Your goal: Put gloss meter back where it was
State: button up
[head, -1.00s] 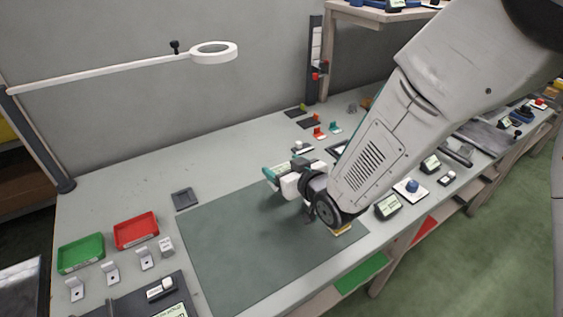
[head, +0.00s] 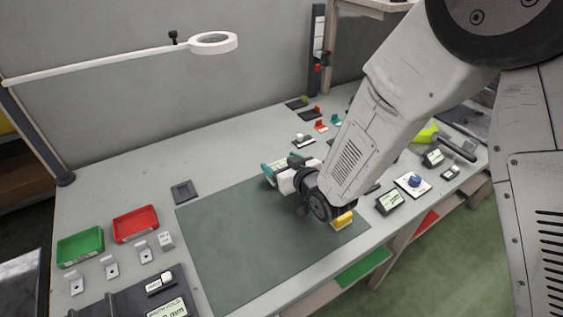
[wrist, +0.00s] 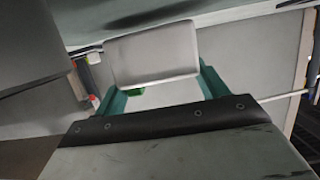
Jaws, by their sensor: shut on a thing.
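My gripper (head: 277,171) is low over the far part of the green-grey mat (head: 225,240) in the head view. In the wrist view its teal fingers are shut on a pale grey boxy thing (wrist: 152,54), which I take to be the gloss meter. Only one plain face of it shows there, and no label can be read. In the head view the arm and fingers hide most of it. I cannot tell whether it touches the bench. A dark square holder (head: 184,192) lies bare on the bench left of the mat.
Green (head: 80,247) and red (head: 135,223) trays stand at the left, with small metal brackets before them. A yellow piece (head: 342,220) sits by the mat's right edge, under my arm. A ring lamp (head: 213,43) overhangs the back. The bench behind the mat is mostly clear.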

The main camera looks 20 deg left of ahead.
jog(key=shift+s+d+f, duration=0.1)
jog(key=shift+s+f, duration=0.05)
jog(key=shift+f, duration=0.2)
jog(key=o, duration=1.3)
jog(key=shift+s+f, duration=0.1)
jog(key=shift+f, duration=0.05)
jog(key=shift+c, duration=0.2)
jog(key=shift+r, duration=0.6)
jog(key=v, duration=1.1)
jog(key=shift+s+d+r, duration=0.15)
jog(key=shift+d+r, duration=0.1)
jog(key=shift+r, duration=0.05)
